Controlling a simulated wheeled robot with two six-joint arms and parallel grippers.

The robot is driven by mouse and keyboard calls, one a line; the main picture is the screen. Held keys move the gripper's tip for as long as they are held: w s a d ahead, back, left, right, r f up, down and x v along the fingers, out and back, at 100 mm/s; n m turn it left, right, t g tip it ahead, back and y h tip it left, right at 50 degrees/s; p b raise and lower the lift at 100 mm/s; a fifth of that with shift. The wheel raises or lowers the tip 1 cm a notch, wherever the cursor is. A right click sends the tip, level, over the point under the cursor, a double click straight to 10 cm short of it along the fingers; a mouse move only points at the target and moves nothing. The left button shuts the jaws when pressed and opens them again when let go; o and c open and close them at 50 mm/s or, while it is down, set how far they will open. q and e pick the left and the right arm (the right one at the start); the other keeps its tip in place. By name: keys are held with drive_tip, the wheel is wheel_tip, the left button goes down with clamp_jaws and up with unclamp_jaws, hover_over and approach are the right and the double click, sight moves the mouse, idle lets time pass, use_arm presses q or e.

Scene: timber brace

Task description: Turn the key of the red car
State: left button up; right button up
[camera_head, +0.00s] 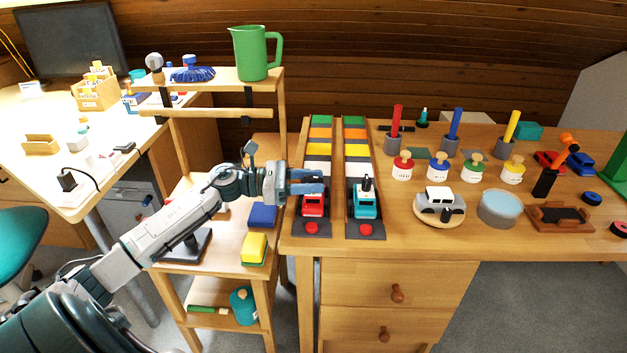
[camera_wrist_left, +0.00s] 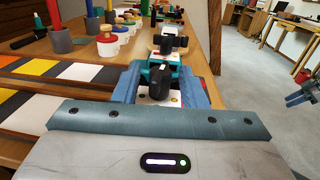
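The red car (camera_head: 313,204) sits on the left-hand striped track, near the table's front edge. My left gripper (camera_head: 308,182) is over the car's rear and hides its key in the head view. In the left wrist view a black knob (camera_wrist_left: 160,83), apparently the red car's key, stands between the two fingers of my left gripper (camera_wrist_left: 159,92). The fingers are open, with a gap on each side of the knob. The teal car (camera_head: 365,203) with its black key (camera_head: 367,183) is on the track to the right. My right gripper seems to show at the wrist view's right edge (camera_wrist_left: 301,96).
A wooden shelf with a green jug (camera_head: 254,52) stands behind my left arm. Red buttons (camera_head: 311,228) lie in front of the cars.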

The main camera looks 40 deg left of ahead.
use_arm(q)
drive_tip(key=shift+w+d, duration=0.25)
clamp_jaws()
